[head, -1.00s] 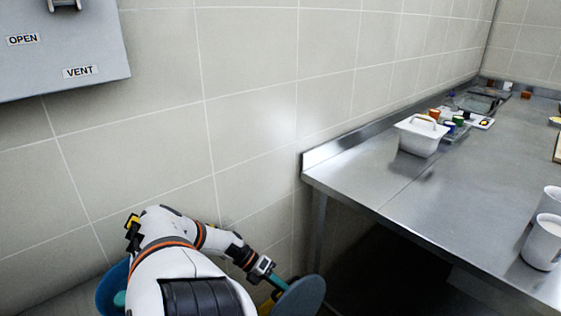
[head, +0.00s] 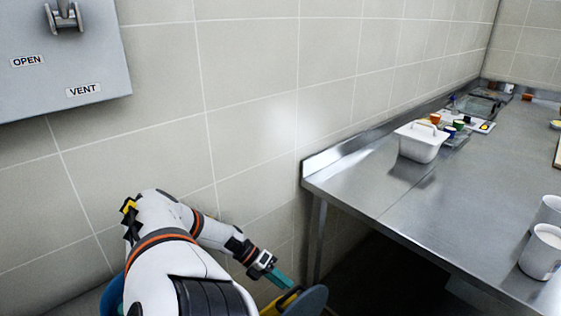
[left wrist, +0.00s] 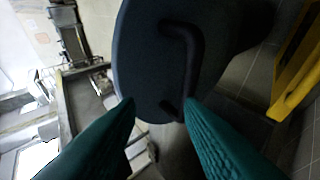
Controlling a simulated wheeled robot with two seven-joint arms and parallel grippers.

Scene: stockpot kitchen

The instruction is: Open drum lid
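The dark blue-grey round lid (head: 312,301) shows at the bottom edge of the head view, tilted and cut off by the frame. In the left wrist view the lid (left wrist: 150,55) is seen face-on, with a black bar handle (left wrist: 192,50). My left gripper (head: 284,280) is just above and left of the lid in the head view. In the wrist view its two teal fingers are apart, with the handle's lower end between the tips; I see no grip on it. The drum body cannot be made out for certain. My right gripper is out of view.
A blue rounded thing (head: 112,297) is mostly hidden behind my left arm. A yellow part (head: 280,302) is beside the lid. A steel table (head: 400,200) to the right carries a white lidded container (head: 420,143) and white cups (head: 541,250). A grey panel (head: 60,60) hangs upper left.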

